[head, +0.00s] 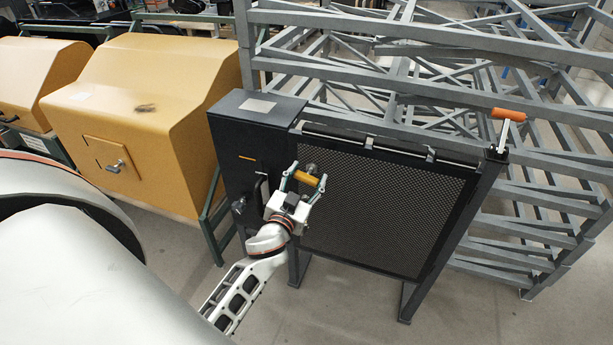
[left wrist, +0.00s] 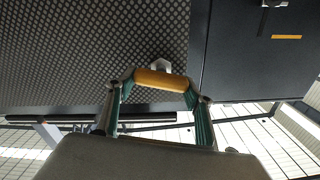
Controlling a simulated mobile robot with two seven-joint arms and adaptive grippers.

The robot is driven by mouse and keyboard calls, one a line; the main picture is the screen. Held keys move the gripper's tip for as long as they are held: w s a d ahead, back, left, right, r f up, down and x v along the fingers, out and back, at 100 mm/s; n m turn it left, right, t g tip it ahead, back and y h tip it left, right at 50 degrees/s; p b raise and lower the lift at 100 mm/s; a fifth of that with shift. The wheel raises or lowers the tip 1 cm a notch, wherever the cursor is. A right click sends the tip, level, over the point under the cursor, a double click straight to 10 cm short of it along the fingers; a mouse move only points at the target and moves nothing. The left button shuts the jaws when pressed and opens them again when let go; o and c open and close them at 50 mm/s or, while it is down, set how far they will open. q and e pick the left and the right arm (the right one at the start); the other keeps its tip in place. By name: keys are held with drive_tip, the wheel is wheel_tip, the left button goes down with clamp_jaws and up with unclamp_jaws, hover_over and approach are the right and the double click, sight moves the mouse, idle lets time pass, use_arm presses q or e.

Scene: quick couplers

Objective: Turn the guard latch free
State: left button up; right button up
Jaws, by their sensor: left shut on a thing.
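The guard latch is a short yellow handle (head: 306,178) on a grey mount, at the upper left of the dark mesh guard (head: 385,205). My left gripper (head: 307,181) is shut on this handle, one finger at each end. In the left wrist view the yellow handle (left wrist: 160,79) lies crosswise between the green-sided fingers, with its pale mount (left wrist: 160,65) behind it against the mesh. The fingers hide the handle's ends. My right gripper is not in view.
A dark cabinet (head: 238,150) adjoins the guard on the left. An orange-handled lever (head: 508,115) stands at the guard's top right corner. Grey metal racks (head: 540,190) stand behind. A yellow machine housing (head: 150,110) is at the left. Floor is clear in front.

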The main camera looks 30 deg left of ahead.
use_arm(q)
drive_tip(key=m, duration=0.3)
drive_tip(key=shift+d+m, duration=0.15)
drive_tip(key=shift+m, duration=0.25)
drive_tip(key=m, duration=0.3)
drive_tip(key=shift+d+f+m, duration=0.1)
drive_tip(key=shift+f+m, duration=0.05)
drive_tip(key=shift+m, duration=0.15)
drive_tip(key=m, duration=0.4)
drive_tip(key=shift+w+d+f, duration=0.1)
drive_tip(key=shift+f, duration=0.05)
drive_tip(key=shift+f+m, duration=0.1)
drive_tip(key=shift+m, duration=1.9)
drive_tip(key=shift+c, duration=0.2)
drive_tip(key=o, duration=1.1)
